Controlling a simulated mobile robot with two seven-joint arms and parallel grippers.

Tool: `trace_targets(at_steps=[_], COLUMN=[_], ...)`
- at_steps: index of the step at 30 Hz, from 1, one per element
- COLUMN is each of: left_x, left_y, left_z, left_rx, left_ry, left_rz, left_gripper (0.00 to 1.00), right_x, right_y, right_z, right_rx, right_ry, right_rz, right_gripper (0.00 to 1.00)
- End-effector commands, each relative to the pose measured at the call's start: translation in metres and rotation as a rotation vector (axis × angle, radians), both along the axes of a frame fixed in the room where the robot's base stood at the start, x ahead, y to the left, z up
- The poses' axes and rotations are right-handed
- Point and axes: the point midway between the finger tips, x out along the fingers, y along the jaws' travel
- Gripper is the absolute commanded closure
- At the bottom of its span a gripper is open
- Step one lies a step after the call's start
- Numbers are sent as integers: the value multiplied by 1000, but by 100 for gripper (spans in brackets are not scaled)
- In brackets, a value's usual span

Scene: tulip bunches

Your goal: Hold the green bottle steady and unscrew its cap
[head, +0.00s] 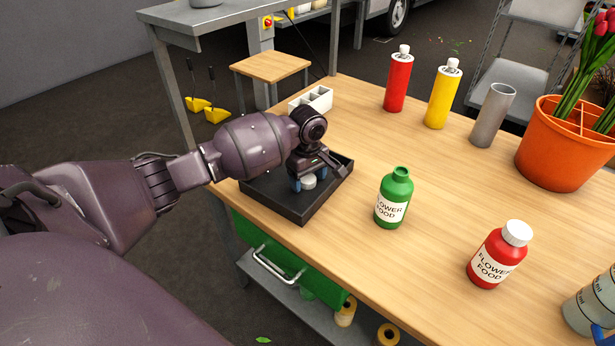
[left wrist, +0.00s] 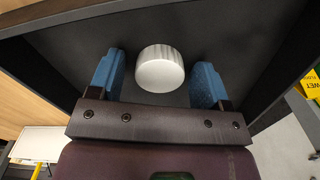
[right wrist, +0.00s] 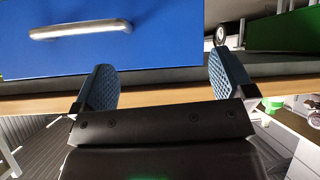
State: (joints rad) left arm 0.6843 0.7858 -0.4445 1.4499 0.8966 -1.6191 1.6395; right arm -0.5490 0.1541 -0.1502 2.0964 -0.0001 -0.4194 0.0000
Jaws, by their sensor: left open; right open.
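The green bottle (head: 393,199), labelled flower food, stands upright on the table with its neck open and no cap on it. A white ridged cap (head: 308,183) is in the black tray (head: 297,217), and it also shows in the left wrist view (left wrist: 160,70). My left gripper (head: 309,177) is open over the tray, with its blue fingers on either side of the cap and gaps between. My right gripper (right wrist: 165,88) is outside the head view. In the right wrist view it is open and empty, in front of a blue drawer (right wrist: 150,45).
A red bottle (head: 497,256) with a white cap stands right of the green one. Red (head: 398,80) and yellow (head: 442,97) bottles, a grey cylinder (head: 492,116) and an orange pot (head: 566,145) stand farther back. The table around the green bottle is clear.

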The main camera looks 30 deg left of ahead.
Motion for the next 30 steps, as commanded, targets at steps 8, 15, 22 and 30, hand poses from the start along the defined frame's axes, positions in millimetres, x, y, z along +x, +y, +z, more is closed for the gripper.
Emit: trace_targets(at_steps=[8, 15, 22, 30], left_x=[0, 1, 1, 0], left_y=[0, 0, 0, -1], left_z=[9, 54, 96, 121], left_rx=[0, -1, -1, -1], left_ry=[-2, -10, -8, -2], left_rz=[0, -1, -1, -1], left_gripper=[29, 29, 29, 29], right_x=[0, 5, 2, -8], right_y=[1, 1, -1, -3], right_z=[2, 18, 25, 22], right_rx=[3, 8, 8, 5], right_ry=[-2, -27, -33, -14], right_rz=[-3, -10, -15, -20], right_gripper=[0, 0, 0, 0])
